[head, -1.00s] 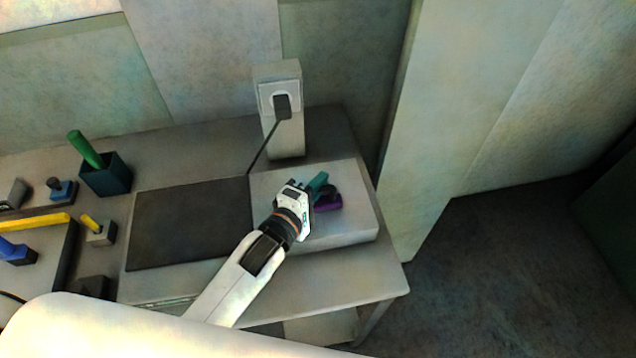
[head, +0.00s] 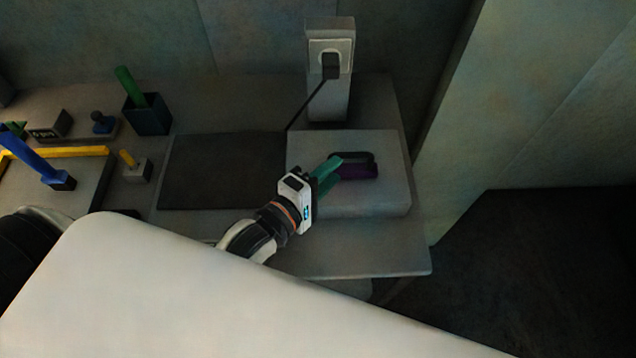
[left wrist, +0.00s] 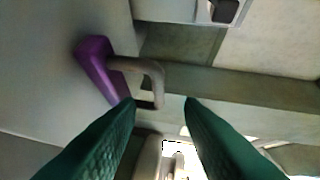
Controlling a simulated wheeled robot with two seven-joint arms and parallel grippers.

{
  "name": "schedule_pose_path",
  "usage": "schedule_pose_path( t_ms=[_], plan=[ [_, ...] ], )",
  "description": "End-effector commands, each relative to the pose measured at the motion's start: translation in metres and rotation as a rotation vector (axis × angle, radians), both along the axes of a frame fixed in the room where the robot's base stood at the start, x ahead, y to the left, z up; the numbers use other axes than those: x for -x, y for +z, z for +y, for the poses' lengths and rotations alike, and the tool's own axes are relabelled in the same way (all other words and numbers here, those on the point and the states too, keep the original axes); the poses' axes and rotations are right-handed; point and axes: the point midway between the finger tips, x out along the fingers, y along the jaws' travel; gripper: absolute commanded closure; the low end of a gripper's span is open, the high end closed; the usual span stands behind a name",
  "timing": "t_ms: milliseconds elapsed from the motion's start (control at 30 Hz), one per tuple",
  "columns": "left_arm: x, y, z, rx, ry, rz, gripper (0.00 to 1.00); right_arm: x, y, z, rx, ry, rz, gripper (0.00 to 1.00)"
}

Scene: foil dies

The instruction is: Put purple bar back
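The purple bar (head: 356,172) with its dark loop handle (head: 352,157) lies on the light grey block at the right end of the table. In the left wrist view the purple bar (left wrist: 97,66) is at upper left, and its greyish handle (left wrist: 148,68) reaches toward the left fingertip. My left gripper (head: 330,172) has teal fingers that point at the bar's left end. In the left wrist view these fingers (left wrist: 160,102) stand apart with a clear gap and hold nothing. I cannot tell whether a finger touches the handle. My right gripper is not in view.
The light block (head: 390,195) adjoins a dark mat (head: 220,170). A post with a plugged cable (head: 330,70) stands behind. A dark cup with a green stick (head: 148,115), a yellow-pegged block (head: 136,165) and blue and yellow pieces are at left. A wall rises at right.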

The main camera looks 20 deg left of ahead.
Motion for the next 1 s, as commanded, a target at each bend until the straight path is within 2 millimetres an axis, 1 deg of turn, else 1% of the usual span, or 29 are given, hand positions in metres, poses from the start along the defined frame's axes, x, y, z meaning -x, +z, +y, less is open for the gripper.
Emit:
schedule_pose_path(
  t_ms=[33,100,200,300,1000],
  plan=[
    [0.010,-0.001,0.003,0.001,0.000,0.003,0.66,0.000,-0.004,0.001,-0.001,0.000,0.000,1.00],
    [0.018,0.001,0.006,0.000,0.000,0.003,0.66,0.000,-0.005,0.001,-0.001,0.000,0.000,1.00],
    [0.027,0.003,0.010,0.000,0.000,0.001,0.66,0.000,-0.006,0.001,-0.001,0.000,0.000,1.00],
    [0.031,0.005,0.011,0.000,0.000,0.000,0.66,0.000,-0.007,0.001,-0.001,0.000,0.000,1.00],
    [0.031,0.005,0.011,0.000,0.000,0.000,0.66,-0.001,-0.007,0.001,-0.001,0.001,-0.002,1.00]
  ],
)
